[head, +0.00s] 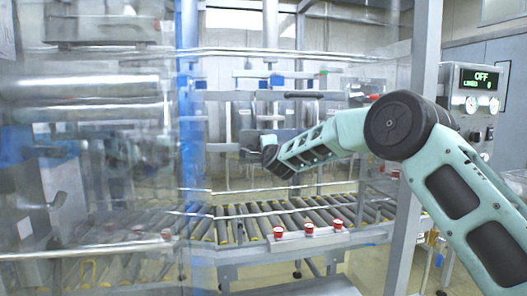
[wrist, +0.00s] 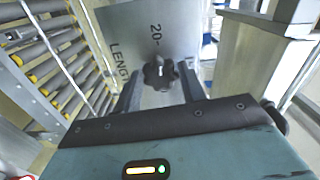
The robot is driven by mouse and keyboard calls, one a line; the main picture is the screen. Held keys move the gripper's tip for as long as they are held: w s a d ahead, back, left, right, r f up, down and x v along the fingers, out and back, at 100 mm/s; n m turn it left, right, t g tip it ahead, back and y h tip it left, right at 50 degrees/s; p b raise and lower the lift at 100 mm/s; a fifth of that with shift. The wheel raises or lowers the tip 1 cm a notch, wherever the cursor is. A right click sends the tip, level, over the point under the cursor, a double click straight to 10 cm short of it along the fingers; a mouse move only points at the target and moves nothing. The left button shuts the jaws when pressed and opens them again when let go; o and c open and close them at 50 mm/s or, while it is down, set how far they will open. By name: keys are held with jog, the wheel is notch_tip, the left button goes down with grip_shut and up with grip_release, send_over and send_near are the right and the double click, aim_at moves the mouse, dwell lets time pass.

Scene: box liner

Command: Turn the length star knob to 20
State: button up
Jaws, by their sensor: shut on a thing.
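The black length star knob (wrist: 160,73) sits on a light grey metal plate (wrist: 185,28) in the wrist view. The plate carries a "20" mark above the knob and the word LENGTH, partly cut off by my finger and the knob, to the left. A small pale mark shows on the knob's face; its exact pointing is hard to read. My gripper (wrist: 162,80) has one finger on each side of the knob and is shut on it. In the head view my gripper (head: 272,157) is at the far end of my arm, small, and the knob cannot be made out.
A roller conveyor (head: 290,217) runs below, with red buttons (head: 309,228) on its front rail. A control box (head: 471,100) at the right reads OFF. A clear panel covers the left side. A metal post (wrist: 263,55) stands close at the right in the wrist view.

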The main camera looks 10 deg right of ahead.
jog(key=shift+n, duration=0.6)
jog(key=shift+f, duration=0.1)
jog(key=o, duration=1)
jog(key=shift+c, duration=0.2)
jog(key=shift+s, duration=0.1)
jog(key=s+b, duration=0.4)
jog(key=s, duration=1.3)
jog(key=shift+s+b, duration=0.15)
jog(key=shift+b, duration=0.15)
